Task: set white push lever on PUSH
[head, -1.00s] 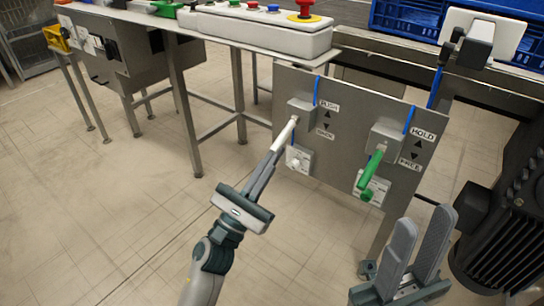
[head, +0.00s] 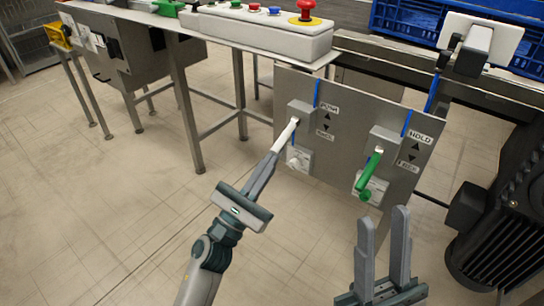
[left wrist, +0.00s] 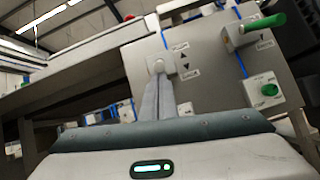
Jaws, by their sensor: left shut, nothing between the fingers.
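The white push lever (head: 286,134) sticks out of a grey box on the metal panel, slanting down and left between the PUSH label (head: 329,107) above and another label below. My left gripper (head: 270,161) is shut and empty, its fingertips at the lever's free end; I cannot tell whether they touch. In the left wrist view the closed fingers (left wrist: 158,88) point at the lever's mount (left wrist: 157,65) and hide most of the lever. My right gripper (head: 386,240) is open and empty, low in front of the panel's right part.
A green lever (head: 369,173) beside the HOLD label (head: 420,138) hangs down on the same panel. A button box with a red emergency knob (head: 305,10) stands on the table above. A dark motor (head: 510,205) is at the right.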

